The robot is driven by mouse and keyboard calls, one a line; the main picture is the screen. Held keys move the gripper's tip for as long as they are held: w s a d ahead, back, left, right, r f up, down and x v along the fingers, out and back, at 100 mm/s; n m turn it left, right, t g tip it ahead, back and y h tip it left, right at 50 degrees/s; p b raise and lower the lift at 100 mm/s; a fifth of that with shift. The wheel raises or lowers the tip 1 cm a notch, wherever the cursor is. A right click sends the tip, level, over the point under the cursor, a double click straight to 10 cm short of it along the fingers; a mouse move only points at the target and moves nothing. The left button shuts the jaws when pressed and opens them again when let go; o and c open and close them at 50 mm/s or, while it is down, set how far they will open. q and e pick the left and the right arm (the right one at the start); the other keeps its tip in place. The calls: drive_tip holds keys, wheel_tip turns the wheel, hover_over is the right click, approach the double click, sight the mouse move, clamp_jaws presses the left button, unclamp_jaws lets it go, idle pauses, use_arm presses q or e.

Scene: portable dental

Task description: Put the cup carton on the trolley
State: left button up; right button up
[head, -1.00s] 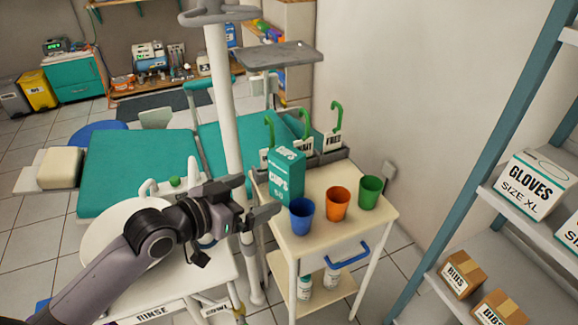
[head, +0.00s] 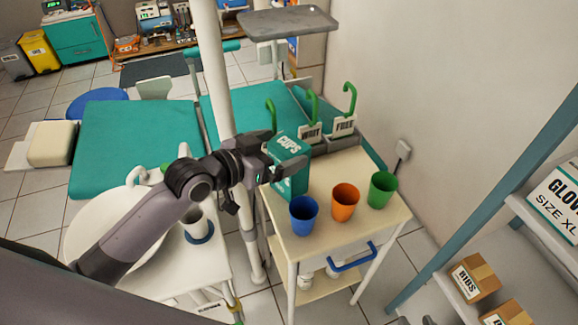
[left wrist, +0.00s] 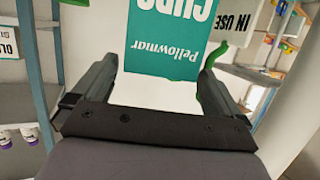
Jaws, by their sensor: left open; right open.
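The cup carton (head: 291,180), a teal box marked CUPS, appears to stand on the back left of the cream trolley top (head: 331,222). My left gripper (head: 270,148) is open at the carton's upper left, and its arm and fingers hide part of that side. In the left wrist view, the carton (left wrist: 168,45) shows upside down, ahead of and between the two spread fingers of my left gripper (left wrist: 160,80). I cannot tell whether either finger touches it. My right gripper is not in view.
A blue cup (head: 303,216), an orange cup (head: 344,203) and a green cup (head: 382,190) stand along the trolley's front. Green hooks and label cards rise behind the carton. A white pole (head: 217,75) stands left of the trolley, and a shelf unit (head: 480,170) at right.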

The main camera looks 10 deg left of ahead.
sight(285, 146)
use_arm(q)
drive_tip(key=shift+x, duration=1.7)
drive_tip(key=c, duration=1.2)
drive_tip(key=shift+c, duration=1.2)
drive_tip(key=shift+r, duration=0.1)
